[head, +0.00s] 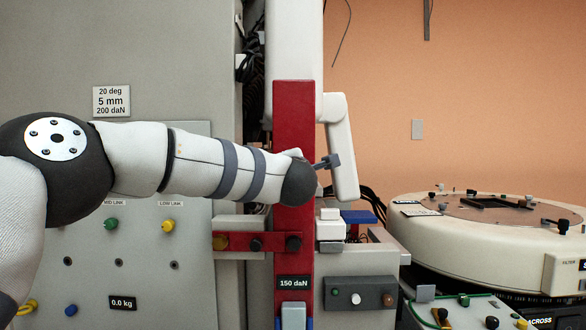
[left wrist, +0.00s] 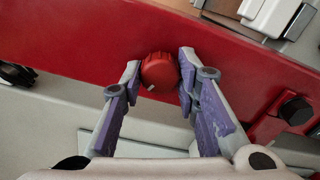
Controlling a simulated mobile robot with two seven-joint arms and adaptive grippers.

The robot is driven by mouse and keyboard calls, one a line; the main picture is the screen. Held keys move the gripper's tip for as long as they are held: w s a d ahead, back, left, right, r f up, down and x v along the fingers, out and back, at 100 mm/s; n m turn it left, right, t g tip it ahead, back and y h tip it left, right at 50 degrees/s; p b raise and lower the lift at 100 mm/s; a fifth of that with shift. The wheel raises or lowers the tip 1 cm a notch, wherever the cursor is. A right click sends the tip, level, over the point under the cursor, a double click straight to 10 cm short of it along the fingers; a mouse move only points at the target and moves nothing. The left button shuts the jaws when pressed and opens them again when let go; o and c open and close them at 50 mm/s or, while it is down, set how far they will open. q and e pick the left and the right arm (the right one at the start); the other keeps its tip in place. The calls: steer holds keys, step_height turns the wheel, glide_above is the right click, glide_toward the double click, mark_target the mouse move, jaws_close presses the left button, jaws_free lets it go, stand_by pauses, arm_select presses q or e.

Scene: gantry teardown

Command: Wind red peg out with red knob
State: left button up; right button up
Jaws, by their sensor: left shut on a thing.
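The red knob (left wrist: 160,71) is round and ridged, with a small pale mark on its rim. It sits against the face of the red column (left wrist: 80,45). My left gripper (left wrist: 160,76) has a finger on each side of the knob and is shut on it. I cannot identify the red peg in either view. My right gripper is not in view.
A red bracket (head: 262,242) with dark knobs runs left from the column. A grey panel (head: 180,270) with coloured knobs stands at left. A white arm-like link (head: 342,150) hangs right of the column. A round cream machine (head: 475,240) stands at far right.

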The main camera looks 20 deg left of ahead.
arm_select(q)
steer(key=n, duration=1.1)
steer(key=shift+r, duration=0.1)
steer(key=shift+n, duration=0.3)
stand_by(0.3)
steer(key=o, duration=1.2)
steer(key=shift+c, duration=0.2)
steer(key=v, duration=1.2)
